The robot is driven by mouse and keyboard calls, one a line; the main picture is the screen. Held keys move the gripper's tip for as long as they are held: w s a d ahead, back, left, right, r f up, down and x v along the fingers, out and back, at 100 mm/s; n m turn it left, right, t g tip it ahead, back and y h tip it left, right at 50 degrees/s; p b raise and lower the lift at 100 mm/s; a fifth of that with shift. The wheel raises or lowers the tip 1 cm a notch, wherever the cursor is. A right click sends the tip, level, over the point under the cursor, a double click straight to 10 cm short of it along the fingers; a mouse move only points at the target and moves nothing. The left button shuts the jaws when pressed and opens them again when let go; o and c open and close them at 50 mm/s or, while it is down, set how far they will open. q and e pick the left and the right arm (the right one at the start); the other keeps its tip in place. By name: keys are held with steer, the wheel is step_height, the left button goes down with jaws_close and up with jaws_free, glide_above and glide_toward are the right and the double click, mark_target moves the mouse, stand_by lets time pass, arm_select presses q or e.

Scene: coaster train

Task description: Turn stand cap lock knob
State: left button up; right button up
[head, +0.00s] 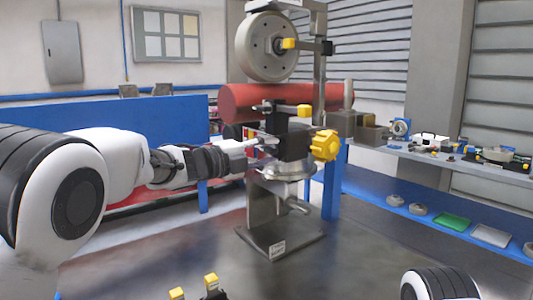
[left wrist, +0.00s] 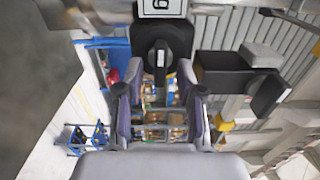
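A grey machine stand (head: 262,208) rises from a base plate in the middle of the head view. It carries a dark clamp block with a yellow star knob (head: 324,146) on its right side and a yellow-tipped handle (head: 304,111) above. My left gripper (head: 262,142) reaches in from the left, close to the left side of the block. In the left wrist view its fingers are apart. A dark cap with a round knob and pale bar (left wrist: 160,58) lies just beyond and between the fingertips; I cannot tell whether they touch it. My right gripper is out of view.
A large grey wheel (head: 267,47) is mounted above the block, and a red cylinder (head: 270,98) lies behind. A side bench (head: 460,165) with small parts stands at the right. Yellow-topped pieces (head: 210,280) show at the bottom edge.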

arm_select(q)
steer(key=v, duration=1.2)
